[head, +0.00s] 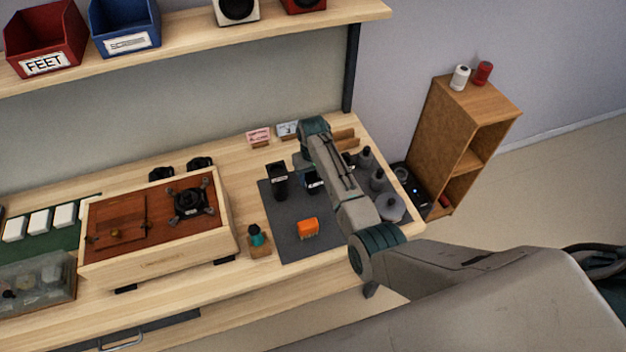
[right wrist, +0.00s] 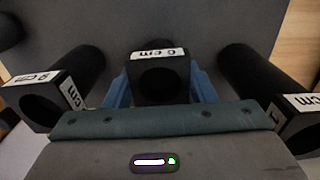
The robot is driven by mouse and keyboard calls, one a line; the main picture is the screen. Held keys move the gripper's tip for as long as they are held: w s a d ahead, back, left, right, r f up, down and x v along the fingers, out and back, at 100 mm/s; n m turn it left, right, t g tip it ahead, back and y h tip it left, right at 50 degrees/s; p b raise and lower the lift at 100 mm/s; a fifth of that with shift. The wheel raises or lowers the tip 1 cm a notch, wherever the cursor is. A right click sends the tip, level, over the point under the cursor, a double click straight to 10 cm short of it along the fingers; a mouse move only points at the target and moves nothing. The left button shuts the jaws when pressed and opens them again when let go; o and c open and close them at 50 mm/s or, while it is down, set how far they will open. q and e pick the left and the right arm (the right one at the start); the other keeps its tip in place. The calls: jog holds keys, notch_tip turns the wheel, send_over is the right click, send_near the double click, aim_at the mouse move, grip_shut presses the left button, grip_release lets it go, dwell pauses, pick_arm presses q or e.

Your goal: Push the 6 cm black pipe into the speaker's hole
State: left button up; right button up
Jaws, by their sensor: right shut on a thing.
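The speaker (head: 160,263) is a pale wooden box on the bench, lying with its red-brown face up. A black driver (head: 190,203) sits on that face; I cannot make out the hole. My right gripper (head: 311,180) is over the grey mat. In the right wrist view its blue fingers (right wrist: 160,88) are shut on the middle black pipe (right wrist: 158,84), whose white label seems to read 6 cm. The pipe's open end faces the camera. Its lower end is hidden, so I cannot tell whether it touches the mat. My left gripper is not in view.
Other labelled black pipes stand close on the left (right wrist: 38,108) and right (right wrist: 297,120) of the held one. An orange block (head: 308,228) lies on the mat (head: 285,246). A small holder (head: 258,242) stands between mat and speaker. Grey weights (head: 391,208) stand at right.

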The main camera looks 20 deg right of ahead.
jog(key=shift+r, duration=0.1)
notch_tip(320, 180, up, 2)
jog(key=shift+r+p, duration=0.25)
jog(key=shift+p, duration=0.9)
jog(key=shift+r, duration=1.15)
